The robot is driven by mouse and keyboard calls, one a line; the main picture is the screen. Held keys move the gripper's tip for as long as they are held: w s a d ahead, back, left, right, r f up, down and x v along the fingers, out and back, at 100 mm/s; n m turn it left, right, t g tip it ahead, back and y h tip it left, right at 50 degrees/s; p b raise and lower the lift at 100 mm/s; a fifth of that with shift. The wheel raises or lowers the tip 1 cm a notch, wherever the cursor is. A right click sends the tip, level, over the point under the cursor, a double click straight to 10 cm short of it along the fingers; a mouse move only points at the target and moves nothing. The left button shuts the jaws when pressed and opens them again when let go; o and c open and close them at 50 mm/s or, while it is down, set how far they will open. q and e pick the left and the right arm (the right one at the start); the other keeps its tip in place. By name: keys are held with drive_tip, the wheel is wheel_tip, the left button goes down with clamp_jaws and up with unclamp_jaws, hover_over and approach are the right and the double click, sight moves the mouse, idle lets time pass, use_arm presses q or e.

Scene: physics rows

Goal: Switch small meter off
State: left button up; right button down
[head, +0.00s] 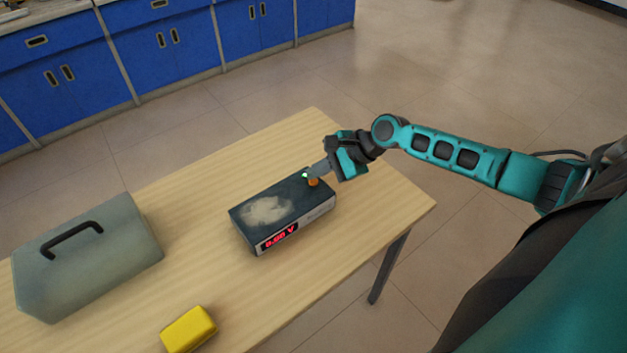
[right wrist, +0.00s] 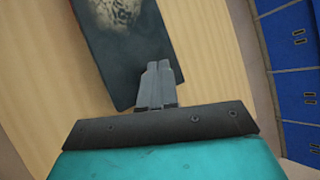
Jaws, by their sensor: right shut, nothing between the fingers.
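The small meter (head: 283,208) is a dark box lying on the wooden table, with a pale worn patch on its top. In the right wrist view the shut fingers (right wrist: 158,72) reach over the end of the meter (right wrist: 122,50). Whether they touch it I cannot tell. My left gripper is out of view.
A grey-green case (head: 120,250) with a black handle stands on the left of the table (head: 370,225). A yellow block (head: 188,330) lies near the front. Blue cabinets (head: 180,45) line the back. The table is bare around the meter.

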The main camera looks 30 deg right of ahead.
sight(317, 182)
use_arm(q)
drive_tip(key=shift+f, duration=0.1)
use_arm(e)
drive_tip(key=shift+f, duration=0.4)
drive_tip(key=shift+r, duration=0.1)
idle(0.3)
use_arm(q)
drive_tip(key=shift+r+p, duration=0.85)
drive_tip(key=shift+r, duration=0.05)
use_arm(e)
drive_tip(key=shift+r, duration=0.8)
wheel_tip(317, 182, up, 6)
drive_tip(key=shift+f, duration=0.1)
